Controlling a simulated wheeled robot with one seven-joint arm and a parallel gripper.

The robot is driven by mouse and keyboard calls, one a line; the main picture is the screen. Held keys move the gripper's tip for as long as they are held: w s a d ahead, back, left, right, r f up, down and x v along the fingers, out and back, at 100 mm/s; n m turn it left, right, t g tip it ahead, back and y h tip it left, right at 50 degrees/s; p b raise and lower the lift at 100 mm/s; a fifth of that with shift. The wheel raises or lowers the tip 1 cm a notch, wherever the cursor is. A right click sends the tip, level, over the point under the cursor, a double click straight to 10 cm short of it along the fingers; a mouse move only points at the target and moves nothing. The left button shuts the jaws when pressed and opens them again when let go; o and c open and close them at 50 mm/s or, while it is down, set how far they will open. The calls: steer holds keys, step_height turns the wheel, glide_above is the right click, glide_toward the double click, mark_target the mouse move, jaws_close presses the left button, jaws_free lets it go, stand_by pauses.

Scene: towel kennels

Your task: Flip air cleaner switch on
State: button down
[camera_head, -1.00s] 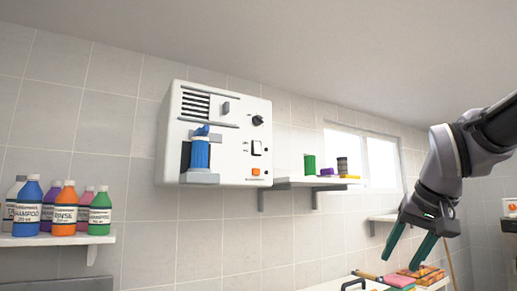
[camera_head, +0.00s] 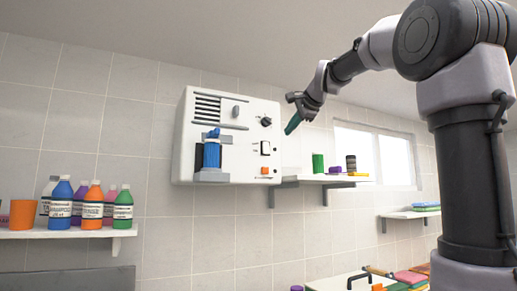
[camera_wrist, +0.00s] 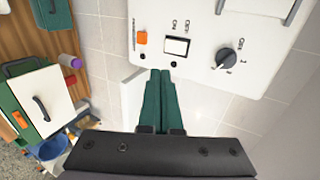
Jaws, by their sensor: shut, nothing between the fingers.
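The air cleaner (camera_head: 225,110) is a white box fixed high on the tiled wall, with a vent grille and a blue bottle (camera_head: 211,152) in a recess on its front. Its rocker switch (camera_head: 265,148) sits below a black knob (camera_head: 266,121) and above an orange button (camera_head: 265,170). In the wrist view the switch (camera_wrist: 176,46) lies between the orange button (camera_wrist: 141,38) and the knob (camera_wrist: 226,57). My gripper (camera_head: 291,128) is to the right of the box in the head view. In the wrist view its green fingers (camera_wrist: 160,74) are together, pointing at the switch, apparently short of it.
A wall shelf (camera_head: 320,179) with a green can and other small containers stands just right of the air cleaner. Another shelf (camera_head: 60,232) at left holds several bottles and an orange cup. Below is a counter with a white-lidded box (camera_wrist: 48,100).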

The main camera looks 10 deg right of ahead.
mark_target(267, 152)
steer(key=shift+w+a+r, duration=0.1)
steer(key=shift+a+r, duration=0.05)
steer(key=x, duration=1.3)
steer(key=shift+w+r, duration=0.1)
steer(key=shift+r, duration=0.3)
steer(key=shift+w+a, duration=0.2)
steer(key=shift+w, duration=0.3)
steer(key=shift+w+f, duration=0.15)
steer(key=shift+w, duration=0.05)
